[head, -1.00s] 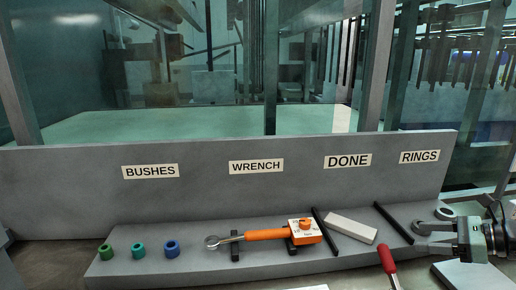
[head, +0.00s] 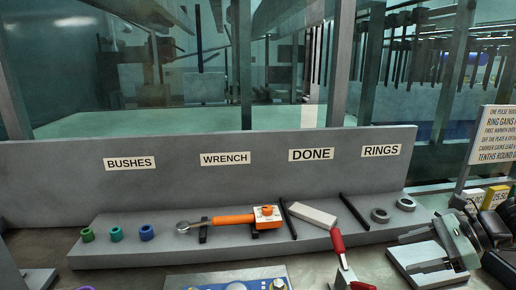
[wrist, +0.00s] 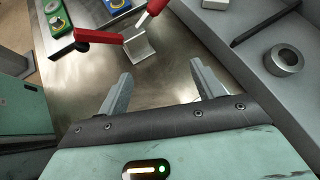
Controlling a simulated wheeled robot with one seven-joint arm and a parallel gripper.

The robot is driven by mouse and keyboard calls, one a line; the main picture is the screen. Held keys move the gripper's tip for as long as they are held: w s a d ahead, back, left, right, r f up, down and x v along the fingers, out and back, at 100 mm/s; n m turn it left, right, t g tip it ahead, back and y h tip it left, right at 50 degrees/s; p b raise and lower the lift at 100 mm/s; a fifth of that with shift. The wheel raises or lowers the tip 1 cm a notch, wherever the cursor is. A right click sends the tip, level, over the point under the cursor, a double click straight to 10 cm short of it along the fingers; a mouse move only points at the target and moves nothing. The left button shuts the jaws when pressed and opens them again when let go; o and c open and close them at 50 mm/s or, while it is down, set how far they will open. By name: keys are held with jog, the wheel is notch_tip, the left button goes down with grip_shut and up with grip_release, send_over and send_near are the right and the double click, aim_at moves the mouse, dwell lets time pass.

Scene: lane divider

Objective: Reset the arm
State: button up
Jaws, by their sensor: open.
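My gripper (head: 412,250) is at the right of the head view, beyond the right end of the shelf. Its two fingers are apart with nothing between them. In the wrist view my gripper (wrist: 161,68) shows both fingers spread over bare metal bench. A red-handled clamp (head: 338,243) stands to its left on the bench; its red handles also show at the top of the wrist view (wrist: 97,37). A grey ring (wrist: 285,60) lies on the shelf, right of the fingers and apart from them.
The shelf (head: 180,258) holds green (head: 87,235), teal (head: 116,233) and blue (head: 147,232) bushes, an orange wrench (head: 233,219), a white block (head: 312,215) and two rings (head: 379,215). A panel with knobs (head: 228,280) stands in front. A sign (head: 493,135) is at right.

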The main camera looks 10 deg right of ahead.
jog(key=s+a+r+n+g+h, duration=0.2)
jog(key=s+a+r+n+h, duration=0.1)
jog(key=s+a+n, duration=0.6)
jog(key=s+a+r+n+g+h, duration=0.3)
jog(key=s+a+n+h, duration=0.3)
jog(key=a+n, duration=1)
jog(key=s+n, duration=0.3)
jog(key=n, duration=0.1)
jog(key=shift+s+r, duration=0.15)
jog(key=shift+r, duration=0.05)
